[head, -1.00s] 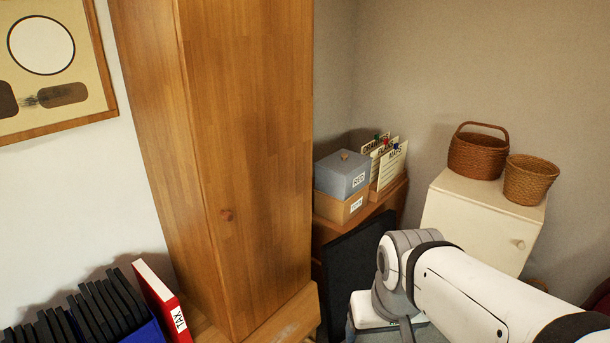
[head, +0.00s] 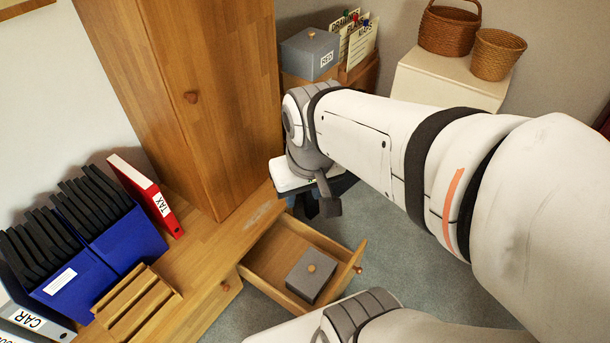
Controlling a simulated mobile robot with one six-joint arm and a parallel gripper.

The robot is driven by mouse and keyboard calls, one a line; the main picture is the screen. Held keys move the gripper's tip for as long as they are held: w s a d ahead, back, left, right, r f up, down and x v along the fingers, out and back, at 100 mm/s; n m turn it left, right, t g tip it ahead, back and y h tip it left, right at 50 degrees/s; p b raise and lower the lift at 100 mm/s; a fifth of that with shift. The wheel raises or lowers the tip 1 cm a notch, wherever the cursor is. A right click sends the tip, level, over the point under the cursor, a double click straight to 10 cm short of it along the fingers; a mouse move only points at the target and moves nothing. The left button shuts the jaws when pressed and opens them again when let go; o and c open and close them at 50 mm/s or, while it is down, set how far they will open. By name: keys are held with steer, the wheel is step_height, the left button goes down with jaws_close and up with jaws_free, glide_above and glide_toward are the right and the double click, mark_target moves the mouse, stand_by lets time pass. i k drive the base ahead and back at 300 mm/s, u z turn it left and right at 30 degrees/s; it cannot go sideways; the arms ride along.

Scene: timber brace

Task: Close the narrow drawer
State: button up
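The narrow wooden drawer (head: 262,262) stands pulled out from the low wooden cabinet, below the tall cupboard, in the lower middle of the head view. A round wooden knob (head: 357,269) is on its front, at the right. Only a dark finger-like part shows clearly, and my arm partly hides the rest. I cannot tell whether it is open or shut.
The tall wooden cupboard (head: 215,95) stands on the cabinet top (head: 205,262). A red TAX binder (head: 147,195), blue file holders (head: 125,240) and a wooden rack (head: 138,300) are at left. A white cabinet (head: 450,82) with baskets stands behind. Grey carpet (head: 410,265) lies open right of the drawer.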

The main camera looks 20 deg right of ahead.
mark_target(266, 266)
steer(key=u, duration=0.1)
steer(key=k, duration=1.4)
steer(key=z, duration=0.45)
steer(key=i, duration=1)
steer(key=z, duration=0.05)
